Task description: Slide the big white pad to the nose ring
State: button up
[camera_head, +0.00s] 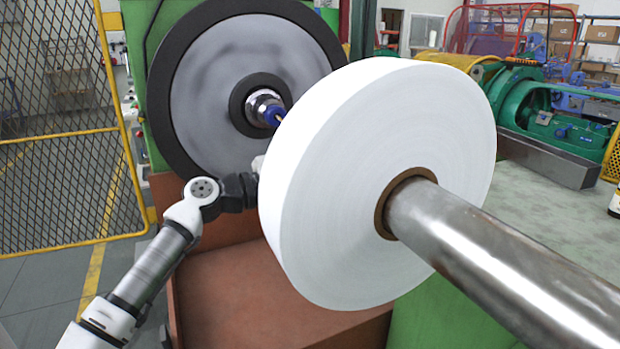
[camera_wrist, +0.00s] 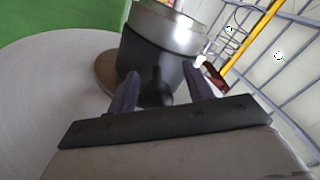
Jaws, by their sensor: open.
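The big white pad (camera_head: 330,170) is a thick white roll with a brown core (camera_head: 381,216), standing on edge around a shiny metal shaft (camera_head: 500,265). In the wrist view, the pad's pale face (camera_wrist: 45,95) fills the left side. My gripper (camera_wrist: 162,70) is open, its two dark fingers pointing at a dark collar (camera_wrist: 150,48) with a shiny metal band (camera_wrist: 165,27), beside the pad's core. I cannot tell whether the fingers touch it. In the head view my gripper is hidden behind the pad. I cannot tell for sure which part is the nose ring.
Behind the pad is a large grey disc (camera_head: 205,85) with a black rim and a central spindle (camera_head: 265,108). A yellow-framed mesh fence (camera_head: 60,130) stands at the left. Green machinery (camera_head: 550,115) and a pale green surface (camera_head: 545,215) lie to the right.

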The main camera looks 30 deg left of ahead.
jog(key=b+v, duration=0.2)
jog(key=v, duration=1.2)
jog(key=shift+b, duration=0.3)
jog(key=shift+d, duration=0.1)
